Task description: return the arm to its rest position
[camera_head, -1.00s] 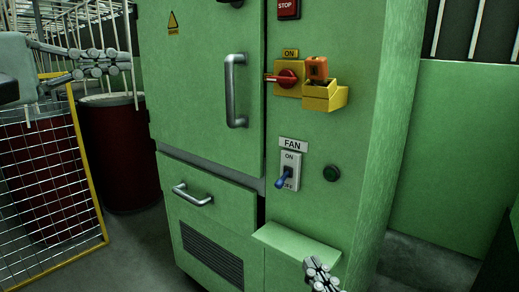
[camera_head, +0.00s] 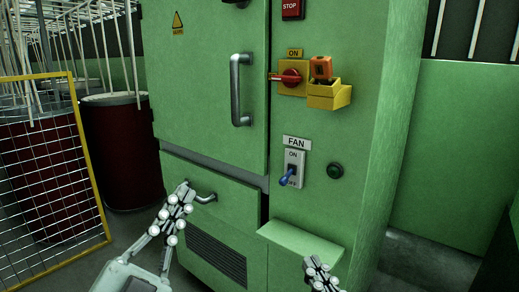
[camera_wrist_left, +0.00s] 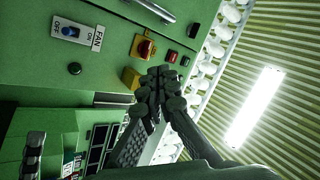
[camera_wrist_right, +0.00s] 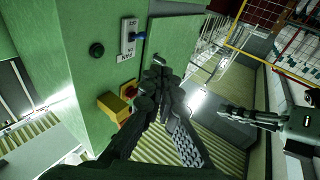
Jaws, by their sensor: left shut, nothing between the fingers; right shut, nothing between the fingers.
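My left gripper (camera_head: 178,207) is shut and empty. In the head view it is in front of the lower part of the green cabinet (camera_head: 195,90), overlapping the lower drawer handle (camera_head: 205,198); whether it touches cannot be told. Its closed fingers also show in the left wrist view (camera_wrist_left: 162,78). My right gripper (camera_head: 317,268) is shut and empty at the bottom edge of the head view, below the cabinet's small ledge (camera_head: 300,243). Its closed fingers fill the middle of the right wrist view (camera_wrist_right: 158,82), where my left arm shows at the right.
The cabinet carries a FAN switch (camera_head: 289,175) with a blue lever down at OFF, a red rotary switch (camera_head: 291,78), a yellow holder (camera_head: 328,95) with an orange device, and a door handle (camera_head: 236,90). A yellow-framed mesh panel (camera_head: 60,150) and dark red drum (camera_head: 120,150) stand left.

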